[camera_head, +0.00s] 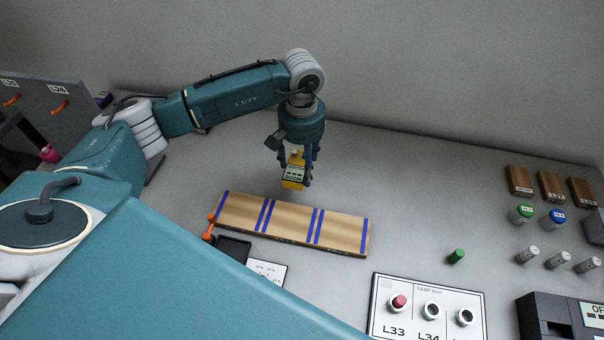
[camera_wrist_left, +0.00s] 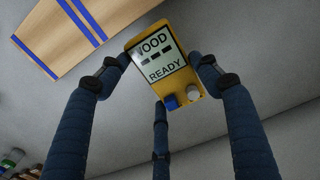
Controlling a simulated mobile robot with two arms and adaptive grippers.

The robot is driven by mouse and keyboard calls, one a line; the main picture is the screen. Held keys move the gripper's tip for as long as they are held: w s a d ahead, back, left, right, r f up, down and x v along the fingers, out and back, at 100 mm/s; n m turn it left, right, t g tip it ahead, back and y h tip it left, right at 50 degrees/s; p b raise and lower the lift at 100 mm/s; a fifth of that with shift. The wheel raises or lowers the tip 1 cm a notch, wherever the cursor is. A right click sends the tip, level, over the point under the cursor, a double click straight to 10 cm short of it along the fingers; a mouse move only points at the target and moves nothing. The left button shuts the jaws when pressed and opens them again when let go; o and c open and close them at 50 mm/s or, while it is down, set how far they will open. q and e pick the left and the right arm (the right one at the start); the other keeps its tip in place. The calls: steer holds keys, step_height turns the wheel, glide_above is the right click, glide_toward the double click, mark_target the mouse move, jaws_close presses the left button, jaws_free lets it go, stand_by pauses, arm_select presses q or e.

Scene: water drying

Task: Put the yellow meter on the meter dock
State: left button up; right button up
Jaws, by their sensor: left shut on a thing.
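The yellow meter (camera_head: 293,172) is held by my left gripper (camera_head: 298,165) above the far edge of the wooden board. In the left wrist view, the meter (camera_wrist_left: 178,88) sits between the blue fingers of the left gripper (camera_wrist_left: 165,80); its screen reads "READY", and it has a blue and a pale knob. I cannot surely identify the meter dock; a dark tray-like block (camera_head: 234,249) lies in front of the board's left end, partly hidden by my arm. My right gripper is not in view.
The wooden board (camera_head: 290,224) with blue stripes lies below the gripper. An orange lever (camera_head: 209,228) stands at its left end. A panel labelled "DAMP MAP" (camera_head: 428,310), a green cap (camera_head: 457,256), brown blocks (camera_head: 551,187) and a dark machine (camera_head: 556,318) are to the right.

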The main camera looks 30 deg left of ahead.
mark_target(302, 176)
arm_select(q)
steer(key=shift+f+p, duration=0.4)
steer(key=shift+f, duration=2.4)
steer(key=shift+f, duration=0.15)
steer(key=o, duration=1.5)
